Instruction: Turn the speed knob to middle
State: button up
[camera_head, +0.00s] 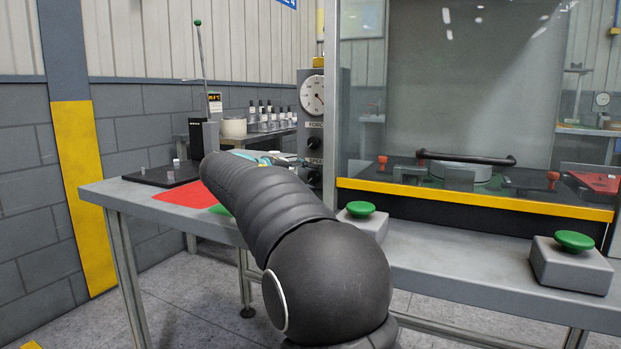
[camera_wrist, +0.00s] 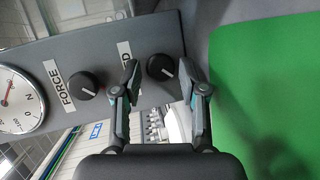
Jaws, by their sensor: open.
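The speed knob (camera_wrist: 160,67) is a black round knob with a white pointer line, on the grey control panel (camera_wrist: 60,52). Its label (camera_wrist: 126,60) is partly covered by a finger; only a final D shows. In the wrist view the pointer slants to the lower right of the tilted picture. My gripper (camera_wrist: 168,78) is open, with one finger on each side of the knob in the picture; I cannot tell whether they touch it. In the head view the speed knob (camera_head: 314,178) is low on the panel, and my arm mostly hides my gripper.
The force knob (camera_wrist: 83,85) and a dial gauge (camera_wrist: 18,98) sit beside the speed knob. A large green surface (camera_wrist: 265,90) fills the right of the wrist view. Green push buttons (camera_head: 360,209) (camera_head: 574,241) stand on the bench, before a glass-fronted enclosure (camera_head: 450,100).

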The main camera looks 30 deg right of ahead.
jog(key=shift+w+d+f, duration=0.15)
jog(key=shift+w+d, duration=0.05)
jog(key=shift+d, duration=0.5)
grip_shut()
jog(key=m+y+b, duration=0.1)
jog(key=m+b, duration=0.1)
jog(key=b, duration=0.1)
jog(key=shift+s+f+m+t+y, duration=0.1)
jog(key=shift+m+t+y, duration=0.2)
jog(key=shift+t, duration=0.1)
jog(key=shift+m+t+y+b, duration=0.4)
jog(key=shift+m+y+b, duration=0.3)
jog(key=shift+m+b, duration=0.5)
jog(key=shift+r, duration=0.2)
